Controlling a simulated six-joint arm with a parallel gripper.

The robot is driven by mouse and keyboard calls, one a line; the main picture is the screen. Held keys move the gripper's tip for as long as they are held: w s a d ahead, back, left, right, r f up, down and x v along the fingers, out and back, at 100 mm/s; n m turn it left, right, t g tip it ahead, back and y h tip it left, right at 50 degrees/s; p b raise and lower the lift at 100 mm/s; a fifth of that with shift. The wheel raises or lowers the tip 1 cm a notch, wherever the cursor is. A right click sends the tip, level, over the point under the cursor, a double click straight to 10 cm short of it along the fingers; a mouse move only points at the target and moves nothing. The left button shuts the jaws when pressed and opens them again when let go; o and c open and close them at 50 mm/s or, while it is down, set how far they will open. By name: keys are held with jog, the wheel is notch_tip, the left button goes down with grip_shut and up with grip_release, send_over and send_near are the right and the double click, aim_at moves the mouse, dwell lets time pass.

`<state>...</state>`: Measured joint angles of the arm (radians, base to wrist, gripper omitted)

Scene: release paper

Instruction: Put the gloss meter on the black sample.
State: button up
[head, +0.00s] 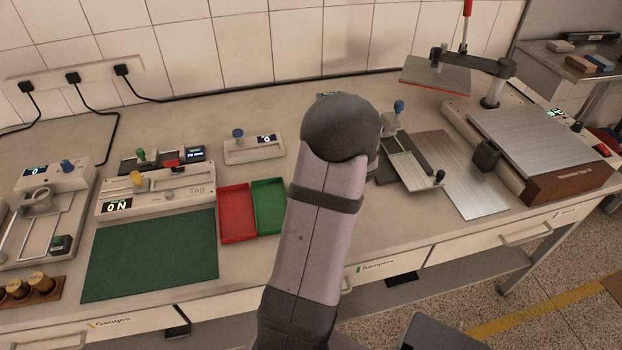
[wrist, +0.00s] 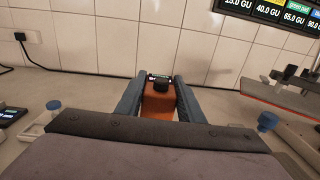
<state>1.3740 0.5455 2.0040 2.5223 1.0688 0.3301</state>
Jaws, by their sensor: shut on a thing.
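The gloss meter (wrist: 158,100) is an orange-brown block with a black knob on top and a small display at its far end. In the wrist view my gripper (wrist: 159,92) is shut on it, with one dark finger along each side. In the head view my own arm covers the gripper and most of what it holds. I cannot make out the black sample for sure in either view; a dark grey strip (head: 416,158) lies right of my arm, and I cannot tell what it is.
Red (head: 237,214) and green (head: 269,206) trays and a green mat (head: 150,254) lie left of my arm. A device with a blue knob (head: 253,149) stands behind the trays. A press-like machine (head: 540,150) with a raised plate stands right. The tiled wall is close behind.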

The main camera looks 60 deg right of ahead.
jog(key=s+a+f, duration=0.2)
jog(key=a+f, duration=0.1)
jog(key=a, duration=1.1)
jog(key=shift+a+n+t+y, duration=0.15)
jog(key=shift+n+t+y, duration=0.15)
jog(key=shift+t, duration=0.1)
jog(key=shift+f, duration=0.1)
jog(key=shift+f, duration=2.85)
jog(key=shift+f, duration=0.1)
jog(key=shift+f, duration=2)
